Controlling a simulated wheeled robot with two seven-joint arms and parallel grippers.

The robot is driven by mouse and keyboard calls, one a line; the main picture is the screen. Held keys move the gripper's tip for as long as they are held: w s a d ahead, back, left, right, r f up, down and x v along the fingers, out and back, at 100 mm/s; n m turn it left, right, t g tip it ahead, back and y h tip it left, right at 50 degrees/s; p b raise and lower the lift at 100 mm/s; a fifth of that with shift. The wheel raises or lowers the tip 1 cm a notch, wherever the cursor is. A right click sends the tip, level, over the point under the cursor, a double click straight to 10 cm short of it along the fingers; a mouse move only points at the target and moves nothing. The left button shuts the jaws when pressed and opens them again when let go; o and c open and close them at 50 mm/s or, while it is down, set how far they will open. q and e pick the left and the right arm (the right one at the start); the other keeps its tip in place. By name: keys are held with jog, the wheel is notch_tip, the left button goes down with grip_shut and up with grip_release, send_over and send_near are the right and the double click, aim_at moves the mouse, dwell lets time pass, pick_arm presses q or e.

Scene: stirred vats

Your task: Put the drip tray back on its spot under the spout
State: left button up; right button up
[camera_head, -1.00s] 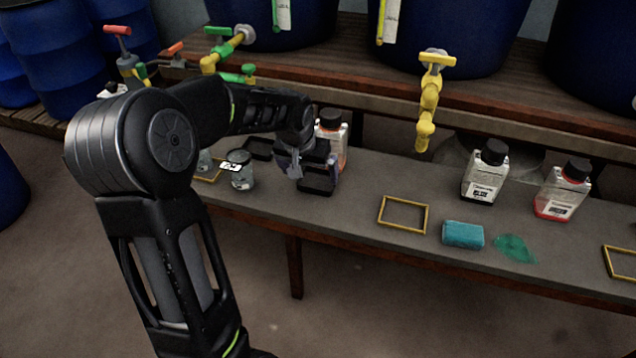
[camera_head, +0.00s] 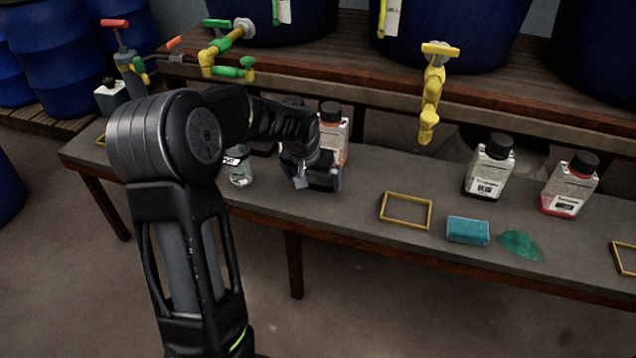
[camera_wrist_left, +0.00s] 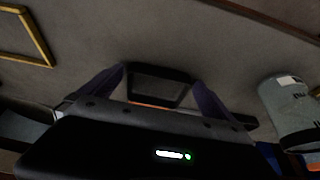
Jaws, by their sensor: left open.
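A small black drip tray (camera_wrist_left: 160,86) lies on the bench, between the two fingers of my left gripper (camera_wrist_left: 160,92) in the left wrist view. In the head view my left gripper (camera_head: 318,178) is low over the bench around the tray, which it mostly hides. The gripper is open. A yellow rectangular outline (camera_head: 405,211) on the bench, right of the gripper, lies below and a little left of the yellow spout (camera_head: 428,122). The outline is empty. My right gripper is not in view.
An orange-labelled bottle (camera_head: 333,131) stands just behind the gripper, and a glass jar (camera_head: 240,170) stands to its left. A teal sponge (camera_head: 468,230) and a green spill (camera_head: 521,245) lie right of the outline. Two bottles (camera_head: 489,168) (camera_head: 569,185) stand further right.

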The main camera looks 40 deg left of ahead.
aim_at(314, 188)
pick_arm(q)
jog(key=shift+w+f, duration=0.1)
jog(key=shift+f, duration=0.05)
dwell(0.5)
jog(key=c, duration=1.3)
notch_tip(314, 188, up, 10)
jog(key=p, duration=0.4)
